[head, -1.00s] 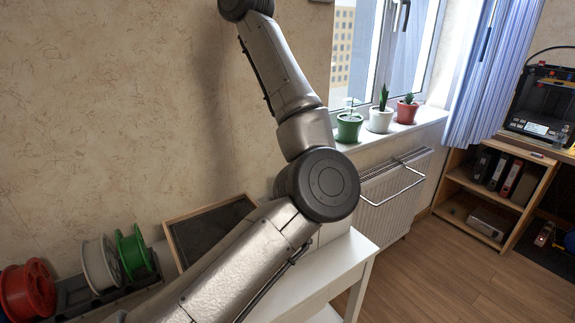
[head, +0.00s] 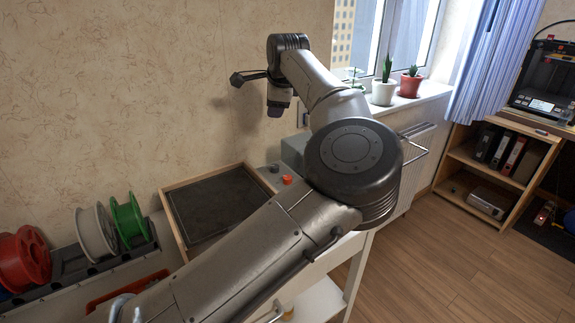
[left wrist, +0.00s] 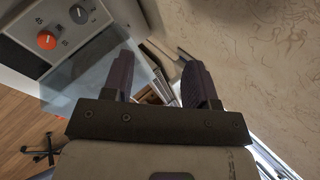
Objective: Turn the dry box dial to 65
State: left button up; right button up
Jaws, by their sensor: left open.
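The orange dial (head: 287,180) shows just left of my arm's elbow, with a grey knob (head: 275,168) beside it. The dial's setting is too small to read. A grey box body (head: 293,150) shows behind it, mostly hidden by my arm. My left gripper (head: 275,112) points down, above and apart from the dial. Its fingers (left wrist: 160,72) are apart and empty. My right gripper is not seen.
A wood-framed dark tray (head: 215,205) lies left of the dial. Red, white and green spools (head: 128,220) stand in a rack farther left. The wall is close behind my gripper. Potted plants (head: 384,90) stand on the windowsill at right.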

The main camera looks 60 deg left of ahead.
pick_arm(q)
jog(key=s+d+f+n+g+h, duration=0.1)
jog(key=s+d+f+n+h, duration=0.15)
jog(key=d+n+h, duration=0.55)
jog(key=shift+n+y, duration=0.5)
jog(key=shift+y, duration=0.2)
jog(key=f+b, duration=0.2)
jog(key=f, duration=0.2)
jog(key=f+b, duration=0.2)
jog(key=f, duration=0.2)
jog(key=d+f+b, duration=0.1)
jog(key=f+b, duration=0.2)
jog(key=f, duration=0.1)
jog(key=shift+w+f, duration=0.15)
jog(key=shift+w, duration=0.25)
jog(key=shift+f+b, duration=0.35)
jog(key=shift+f, duration=0.55)
jog(key=shift+c, duration=0.3)
